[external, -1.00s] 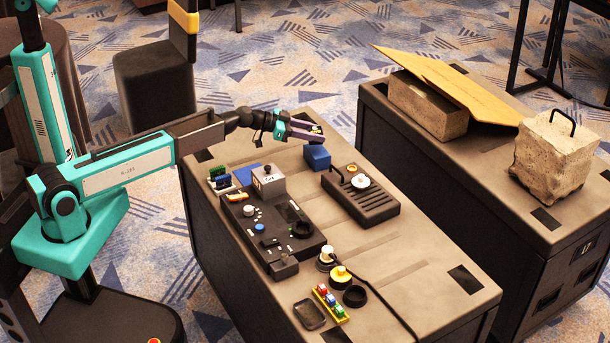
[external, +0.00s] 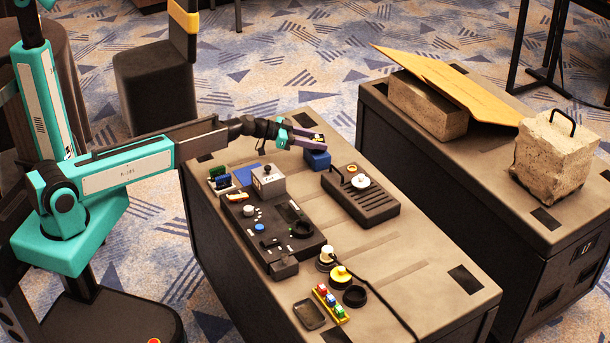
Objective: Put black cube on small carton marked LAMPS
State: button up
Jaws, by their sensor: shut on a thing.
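My gripper (external: 316,143) is at the far end of the left case, with its purple-grey fingers shut on a small dark thing. This looks like the black cube (external: 319,139), but the fingers hide most of it. A small blue box (external: 318,161) stands on the case directly under the fingertips. I cannot tell whether the held thing touches the box. The box could be the small carton, but no LAMPS marking can be read. A grey box (external: 268,184) with a small label stands to the left, nearer my arm.
A black control panel (external: 262,220), a slotted black unit (external: 370,200) and a blue flat piece (external: 246,174) lie around the gripper. Yellow and black round parts (external: 341,277) are toward the front. A second case (external: 490,190) bears stone blocks and a leaning board (external: 460,85).

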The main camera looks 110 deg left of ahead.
jog(key=shift+f, duration=0.15)
jog(key=o, duration=1.1)
jog(key=shift+r, duration=0.25)
jog(key=shift+s+d+r, duration=0.1)
jog(key=shift+s+d, duration=0.2)
jog(key=shift+s, duration=0.3)
jog(key=shift+b+v, duration=1.1)
jog(key=shift+v, duration=4.25)
jog(key=shift+w+r, duration=0.1)
jog(key=shift+r, duration=0.05)
